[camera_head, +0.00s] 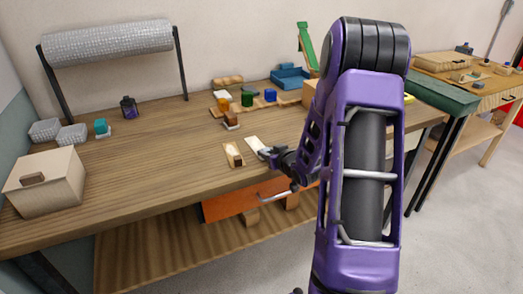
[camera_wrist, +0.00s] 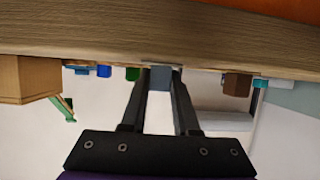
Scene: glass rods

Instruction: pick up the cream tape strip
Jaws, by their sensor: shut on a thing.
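The cream tape strip (camera_head: 253,143) is a pale, flat piece near the front edge of the wooden table in the head view. My gripper (camera_head: 265,152) is at its near right end, with the jaws shut on it. In the wrist view, the fingers of my gripper (camera_wrist: 160,80) reach the table edge, with a small grey-blue face between their tips. Whether the strip is clear of the tabletop cannot be told.
A brown and cream piece (camera_head: 233,155) lies just left of the strip. A brown block (camera_head: 231,120) stands behind. Blue and green blocks (camera_head: 247,99) sit farther back. An orange drawer (camera_head: 232,202) hangs under the table's front edge. The table's left middle is clear.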

